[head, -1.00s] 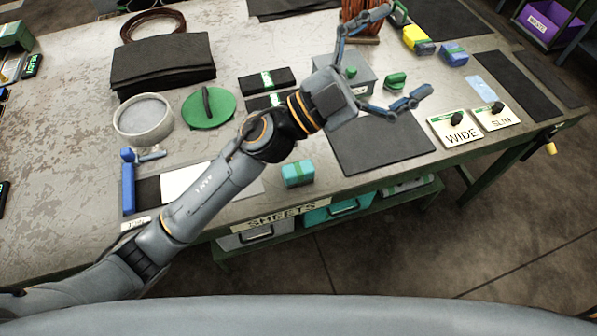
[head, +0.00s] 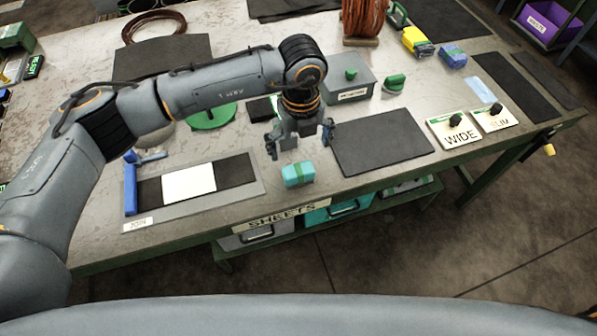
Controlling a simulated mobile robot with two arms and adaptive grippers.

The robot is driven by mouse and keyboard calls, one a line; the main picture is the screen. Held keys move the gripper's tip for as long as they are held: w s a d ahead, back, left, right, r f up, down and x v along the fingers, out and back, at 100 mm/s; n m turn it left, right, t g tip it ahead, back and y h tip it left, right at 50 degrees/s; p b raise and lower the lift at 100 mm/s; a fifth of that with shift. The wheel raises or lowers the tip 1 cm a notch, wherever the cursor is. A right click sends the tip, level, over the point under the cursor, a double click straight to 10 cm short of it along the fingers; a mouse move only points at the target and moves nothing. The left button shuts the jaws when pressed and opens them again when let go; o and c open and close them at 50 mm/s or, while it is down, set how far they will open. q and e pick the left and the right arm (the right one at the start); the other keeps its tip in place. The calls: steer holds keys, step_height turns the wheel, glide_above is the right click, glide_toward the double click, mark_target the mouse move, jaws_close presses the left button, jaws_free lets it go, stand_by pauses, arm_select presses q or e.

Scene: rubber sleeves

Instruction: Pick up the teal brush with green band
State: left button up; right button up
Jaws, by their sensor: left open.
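The teal brush with green band (head: 298,175) is a small teal block with a green strip. It lies on the table (head: 250,228) near the front edge, left of a dark mat. My left gripper (head: 300,150) points down just behind and above the brush in the head view. Its two fingers are spread apart with nothing between them. I cannot tell whether a fingertip touches the brush. My right gripper is not in view.
A dark mat (head: 382,141) lies right of the brush. A grey board with a white sheet (head: 189,184) lies to its left. A grey box (head: 352,80) stands behind. WIDE (head: 455,131) and SLIM signs stand at the right. Bare table surrounds the brush.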

mark_target(298, 169)
arm_select(q)
step_height(298, 169, down, 4)
steer(key=shift+f+p, duration=0.25)
steer(key=shift+p, duration=0.1)
steer(key=f, duration=0.1)
steer(key=f+p, duration=0.1)
steer(key=f, duration=0.1)
steer(key=f+p, duration=0.1)
steer(key=f, duration=0.1)
steer(key=shift+s+a, duration=0.2)
steer(key=shift+s, duration=0.1)
steer(key=shift+f, duration=0.15)
steer(key=c, duration=1.3)
